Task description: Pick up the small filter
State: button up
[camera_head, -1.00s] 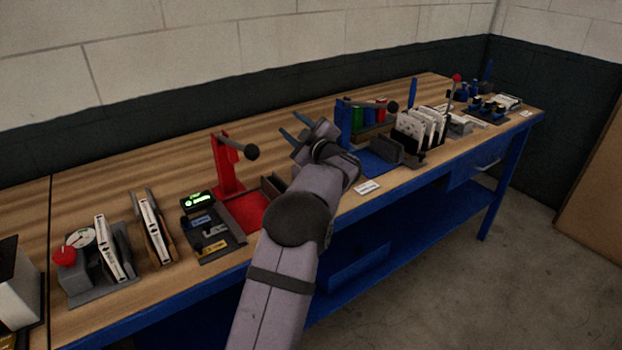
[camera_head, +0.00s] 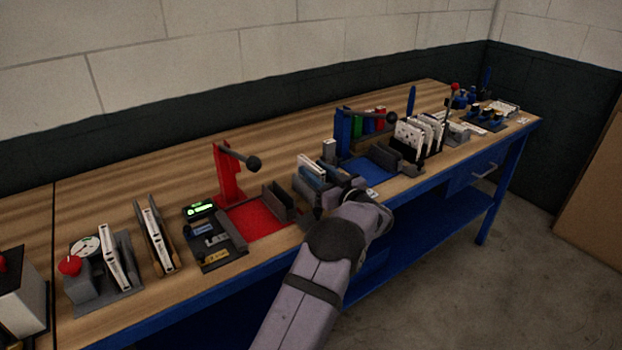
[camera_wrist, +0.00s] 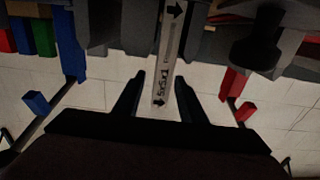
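In the wrist view a thin white filter (camera_wrist: 168,50), edge-on, carries black arrows and a label that seems to read 5x5x1. My gripper (camera_wrist: 159,76) is open, with one dark finger on each side of the filter's near end. A gap shows on both sides, so the fingers look apart from it. In the head view my gripper (camera_head: 322,194) is low in front of a grey rack (camera_head: 338,184) holding upright thin filters (camera_head: 312,168). The arm hides much of the fingers there, and I cannot tell which rack filter is the labelled one.
A red press (camera_head: 228,172) with a black-knobbed lever stands left of the rack. A blue press (camera_head: 343,130) stands to its right, and white perforated plates (camera_head: 410,137) farther right. The bench's back strip is clear.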

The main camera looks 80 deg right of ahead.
jog(key=shift+x, duration=1.15)
grip_shut()
jog(key=shift+r, duration=0.15)
